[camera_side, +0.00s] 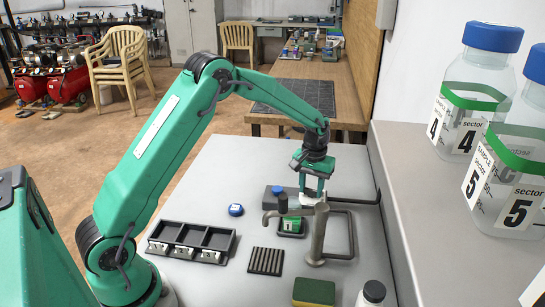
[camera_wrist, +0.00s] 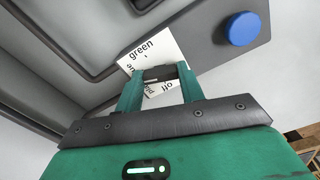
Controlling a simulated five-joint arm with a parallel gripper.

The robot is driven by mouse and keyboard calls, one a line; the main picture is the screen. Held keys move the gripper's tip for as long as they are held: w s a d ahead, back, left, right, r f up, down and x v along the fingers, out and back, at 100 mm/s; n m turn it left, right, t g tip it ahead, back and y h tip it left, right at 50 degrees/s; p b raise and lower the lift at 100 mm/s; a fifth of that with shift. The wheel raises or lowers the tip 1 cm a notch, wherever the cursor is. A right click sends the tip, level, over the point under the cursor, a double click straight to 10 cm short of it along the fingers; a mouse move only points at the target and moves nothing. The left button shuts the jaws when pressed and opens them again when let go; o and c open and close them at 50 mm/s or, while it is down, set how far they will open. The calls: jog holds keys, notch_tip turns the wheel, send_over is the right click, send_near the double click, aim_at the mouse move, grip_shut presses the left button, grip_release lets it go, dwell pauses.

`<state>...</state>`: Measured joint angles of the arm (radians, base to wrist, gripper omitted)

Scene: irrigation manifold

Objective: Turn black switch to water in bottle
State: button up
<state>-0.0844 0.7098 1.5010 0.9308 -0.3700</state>
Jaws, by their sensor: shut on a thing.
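My gripper (camera_side: 309,192) points down over the manifold at the back of the grey bench. In the wrist view its two green fingers (camera_wrist: 157,82) are shut on the black switch (camera_wrist: 156,73). A white label (camera_wrist: 143,54) around the switch reads "green" and "off"; its other words are partly hidden by the fingers. In the side view the switch is mostly hidden by my gripper. A small bottle with a green label marked 1 (camera_side: 291,225) stands beneath the metal spout (camera_side: 292,211). The spout partly covers it, and its water level cannot be seen.
A blue button (camera_wrist: 240,29) sits on the dark manifold plate beside the label. A metal post (camera_side: 319,236) carries the spout. A loose blue cap (camera_side: 236,210), a black rack (camera_side: 191,240), a slotted drain (camera_side: 266,261) and a sponge (camera_side: 314,292) are on the bench. Large bottles (camera_side: 474,90) stand right.

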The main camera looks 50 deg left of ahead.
aim_at(310, 189)
jog(key=m, duration=0.5)
jog(key=shift+r+m, duration=0.1)
jog(key=shift+m, duration=0.2)
jog(key=m, duration=0.5)
jog(key=shift+a+m, duration=0.1)
jog(key=shift+m, duration=0.2)
jog(key=o, duration=1)
notch_tip(310, 189, up, 7)
jog(key=shift+r, duration=0.4)
